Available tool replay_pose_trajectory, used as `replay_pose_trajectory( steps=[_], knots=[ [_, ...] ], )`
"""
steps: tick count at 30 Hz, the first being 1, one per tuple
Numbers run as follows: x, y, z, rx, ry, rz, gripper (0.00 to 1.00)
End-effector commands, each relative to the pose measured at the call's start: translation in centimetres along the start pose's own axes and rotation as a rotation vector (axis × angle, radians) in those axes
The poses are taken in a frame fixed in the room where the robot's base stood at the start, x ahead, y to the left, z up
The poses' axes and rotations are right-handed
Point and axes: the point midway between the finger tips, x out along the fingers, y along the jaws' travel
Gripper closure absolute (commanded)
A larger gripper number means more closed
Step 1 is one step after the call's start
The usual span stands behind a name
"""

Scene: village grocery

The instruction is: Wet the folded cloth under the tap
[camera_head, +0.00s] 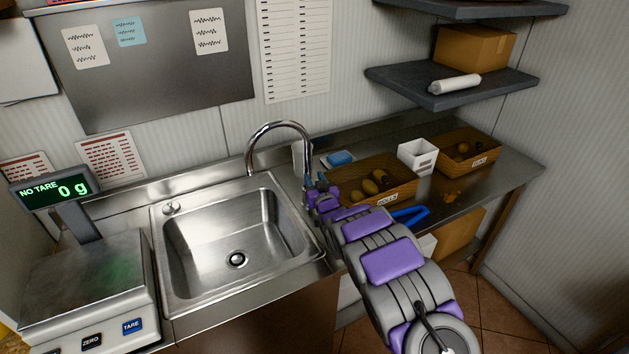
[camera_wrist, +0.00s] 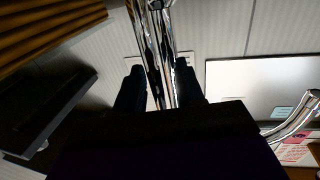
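The chrome tap (camera_head: 283,125) arches over the steel sink (camera_head: 205,262), which looks empty, with no water stream visible. My gripper (camera_head: 316,186) is at the right of the sink, by the tap's base. In the wrist view its two dark fingers (camera_wrist: 160,85) stand apart, with chrome tap parts (camera_wrist: 157,45) showing between them; I cannot tell whether they touch. I cannot surely identify the folded cloth. A small blue block (camera_head: 340,158) lies behind the sink's right side, and a blue item (camera_head: 410,215) shows beside my arm.
A scale (camera_head: 85,285) reading 0 g stands left of the sink. Orange-brown bits (camera_head: 452,197) lie on the counter. Dark shelves (camera_head: 450,92) hang above.

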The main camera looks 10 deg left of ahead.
Motion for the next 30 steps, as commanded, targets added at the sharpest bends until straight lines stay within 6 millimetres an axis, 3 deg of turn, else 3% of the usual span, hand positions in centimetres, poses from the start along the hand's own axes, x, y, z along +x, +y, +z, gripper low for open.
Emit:
replay_pose_trajectory(
  steps=[3,15,30],
  knots=[
    [0.00,0.01,-0.02,0.000,0.000,0.000,0.62],
    [0.00,-0.01,-0.03,0.000,0.001,0.000,1.00],
    [-0.03,-0.28,0.04,-0.020,0.005,-0.002,1.00]
  ],
)
